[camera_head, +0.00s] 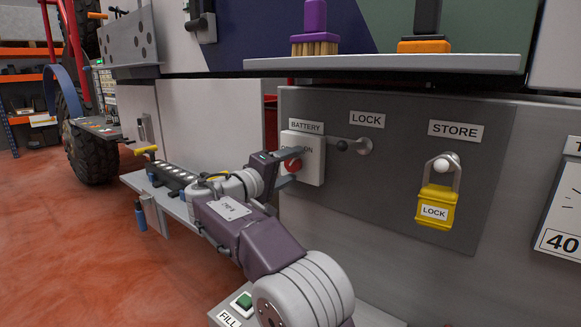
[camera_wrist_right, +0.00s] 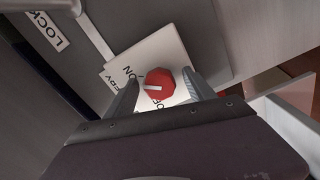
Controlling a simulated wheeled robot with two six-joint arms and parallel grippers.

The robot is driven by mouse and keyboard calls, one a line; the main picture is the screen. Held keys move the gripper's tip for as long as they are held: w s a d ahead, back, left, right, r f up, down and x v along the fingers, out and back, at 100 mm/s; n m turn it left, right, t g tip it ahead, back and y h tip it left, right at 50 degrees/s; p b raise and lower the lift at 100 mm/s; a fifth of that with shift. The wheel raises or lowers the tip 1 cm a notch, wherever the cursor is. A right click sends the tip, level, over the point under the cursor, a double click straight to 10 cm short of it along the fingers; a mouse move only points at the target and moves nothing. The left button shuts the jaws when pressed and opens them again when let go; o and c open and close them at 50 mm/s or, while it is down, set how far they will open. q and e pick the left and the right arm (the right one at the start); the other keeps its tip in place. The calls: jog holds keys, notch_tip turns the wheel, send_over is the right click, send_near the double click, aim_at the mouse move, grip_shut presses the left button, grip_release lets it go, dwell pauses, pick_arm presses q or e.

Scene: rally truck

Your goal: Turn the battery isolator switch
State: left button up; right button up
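The battery isolator switch has a red knob (camera_head: 293,166) on a white plate (camera_head: 315,160) under the BATTERY label (camera_head: 306,127). In the right wrist view the red knob (camera_wrist_right: 159,85) shows a white pointer mark, with ON and partly hidden OFF lettering on the white plate (camera_wrist_right: 160,55). My right gripper (camera_head: 292,167) is at the switch. In the wrist view its two fingers (camera_wrist_right: 162,90) are apart, one on each side of the knob, with gaps visible between them and the knob. My left gripper is not in view.
A grey lever (camera_head: 350,145) lies beside the switch under the LOCK label (camera_head: 367,120). A yellow padlock (camera_head: 437,205) hangs below the STORE label (camera_head: 455,130). A shelf with brushes (camera_head: 390,63) juts out above. A green button (camera_head: 243,300) sits low in front.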

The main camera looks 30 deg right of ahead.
jog(key=shift+a, duration=0.15)
jog(key=v, duration=0.8)
jog(key=shift+s+a+p, duration=0.2)
jog(key=shift+a+p, duration=0.15)
jog(key=shift+p, duration=0.1)
